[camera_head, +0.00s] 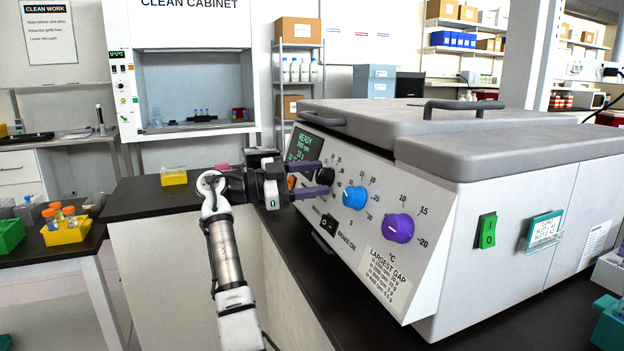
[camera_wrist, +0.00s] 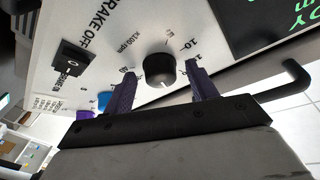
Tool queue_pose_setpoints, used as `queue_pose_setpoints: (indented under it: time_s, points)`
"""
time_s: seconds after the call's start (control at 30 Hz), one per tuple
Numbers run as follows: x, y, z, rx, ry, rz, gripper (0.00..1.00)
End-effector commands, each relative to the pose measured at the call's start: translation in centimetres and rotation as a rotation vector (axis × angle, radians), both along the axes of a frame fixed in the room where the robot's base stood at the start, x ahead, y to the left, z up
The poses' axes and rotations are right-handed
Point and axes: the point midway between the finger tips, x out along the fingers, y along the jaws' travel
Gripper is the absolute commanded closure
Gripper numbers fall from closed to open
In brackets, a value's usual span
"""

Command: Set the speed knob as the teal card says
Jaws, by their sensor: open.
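The speed knob is black (camera_head: 325,176) and sits on the sloped front panel, left of a blue knob (camera_head: 355,197) and a purple knob (camera_head: 398,228). In the wrist view the black knob (camera_wrist: 158,70) shows a dial scale around it and "x100 rpm" beside it. My gripper (camera_head: 324,178) is open, its purple fingers on either side of the black knob. In the wrist view my gripper (camera_wrist: 161,71) shows a gap between knob and each finger. The teal card (camera_head: 545,230) is on the machine's right side; its writing is too small to read.
A green-lettered display (camera_head: 305,146) is left of the knobs. A black brake switch (camera_head: 328,224) lies below, with a printed label (camera_head: 390,280) lower right. A green power switch (camera_head: 486,231) is on the side. The grey lid handle (camera_head: 475,105) stands above the panel.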

Motion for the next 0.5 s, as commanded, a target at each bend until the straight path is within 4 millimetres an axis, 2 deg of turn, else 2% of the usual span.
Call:
queue_pose_setpoints:
  time_s: [0.17,0.27,0.5]
  points:
    - [0.0,0.3,0.0,0.0,0.0,0.001,0.43]
    - [-0.2,1.3,-0.1,-0.002,0.0,0.002,0.43]
    - [-1.2,6.3,-0.4,-0.002,0.001,0.003,0.43]
